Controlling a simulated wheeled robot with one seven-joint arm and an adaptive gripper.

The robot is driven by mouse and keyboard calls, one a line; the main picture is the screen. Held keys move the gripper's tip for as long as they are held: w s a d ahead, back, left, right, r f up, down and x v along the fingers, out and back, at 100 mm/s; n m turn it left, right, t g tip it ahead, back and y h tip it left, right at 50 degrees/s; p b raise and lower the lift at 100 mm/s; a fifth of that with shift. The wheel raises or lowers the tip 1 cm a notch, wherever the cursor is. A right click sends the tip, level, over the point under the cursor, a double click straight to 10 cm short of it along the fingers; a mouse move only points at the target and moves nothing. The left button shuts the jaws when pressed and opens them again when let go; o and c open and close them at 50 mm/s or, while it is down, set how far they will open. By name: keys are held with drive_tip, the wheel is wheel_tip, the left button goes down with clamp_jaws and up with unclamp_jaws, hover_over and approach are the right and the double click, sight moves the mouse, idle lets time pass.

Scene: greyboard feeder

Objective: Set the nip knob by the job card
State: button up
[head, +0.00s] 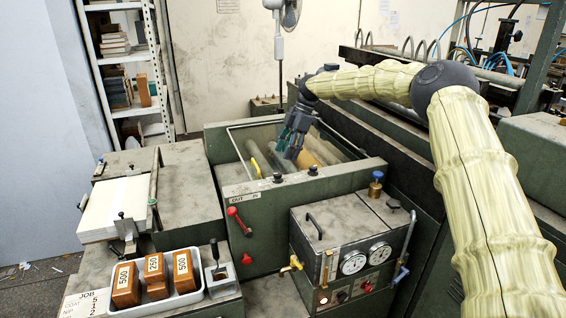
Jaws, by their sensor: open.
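The job card (80,306) lies at the lower left. It reads "JOB" and "NIP", with part of its figures cut off by the picture's edge. Two black knobs, a left one (277,178) and a right one (313,170), sit on the top edge of the green feeder's front panel. A label reading "OUT" and "IN" (243,188) is to their left. I cannot tell for sure which knob is the nip knob. My gripper (290,146) is open and empty, pointing down over the roller opening, behind the two knobs and apart from them.
A red-handled lever (238,218) and a red knob (247,258) are on the front panel. A gauge box (330,222) stands at front right. A tray (192,298) holds wooden blocks marked 500, 250 and 500. A board stack (112,205) is at left.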

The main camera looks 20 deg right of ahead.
drive_tip(key=shift+v, duration=2.05)
